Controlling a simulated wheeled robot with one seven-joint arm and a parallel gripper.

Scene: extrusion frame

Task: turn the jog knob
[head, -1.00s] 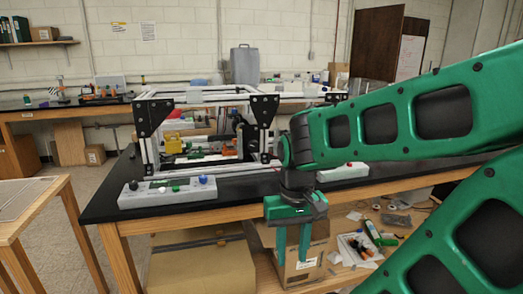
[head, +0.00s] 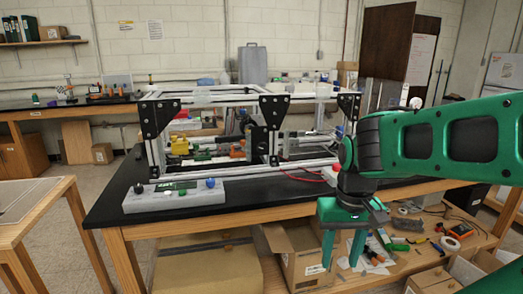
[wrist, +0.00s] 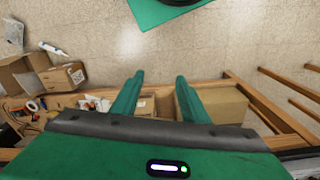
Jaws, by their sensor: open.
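A light grey control box (head: 150,205) sits at the front left of the black-topped bench. It carries a small black knob (head: 138,188) at its left, a green display in the middle and a round blue knob (head: 211,183) at its right. No readable label shows which knob is the jog knob. My gripper (head: 343,248) is open and empty, pointing down in front of the bench's front edge, well to the right of the box. In the wrist view my gripper (wrist: 159,82) has its two green fingers apart with nothing between them; the control box does not show there.
A white extrusion frame (head: 220,173) with black corner plates stands on the bench behind the box. A white box with a red button (head: 334,168) is partly hidden by my arm. Cardboard boxes and tools fill the lower shelf. Bare floor (head: 70,245) lies front left.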

